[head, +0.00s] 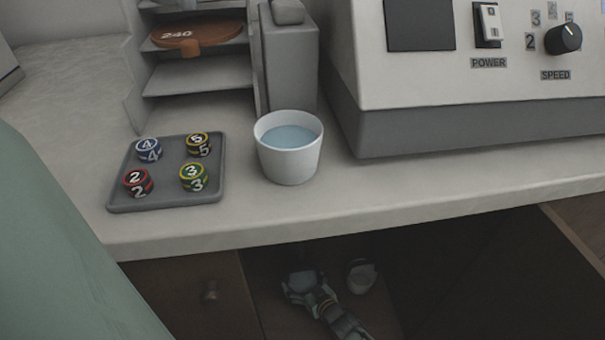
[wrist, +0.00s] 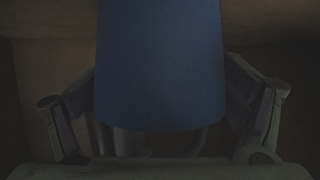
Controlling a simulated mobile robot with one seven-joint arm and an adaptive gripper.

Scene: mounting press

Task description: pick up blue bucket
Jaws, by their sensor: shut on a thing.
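The blue bucket (wrist: 160,65) fills the upper middle of the wrist view, with its rounded lower edge showing and its top cut off by the frame. My gripper (wrist: 160,85) is shut on it, one finger on each side. In the head view my gripper (head: 300,281) is low inside the dark open cabinet under the counter. I cannot make out the bucket there. The wrist view is dim, and I cannot tell whether the bucket is lifted.
A small pale container (head: 361,276) stands right of my gripper in the cabinet. The counter (head: 400,190) overhangs the cabinet. On it are a white bucket of water (head: 289,160), a grey tray (head: 215,188) with several numbered pieces, a shelf rack (head: 197,83) and a machine (head: 430,125).

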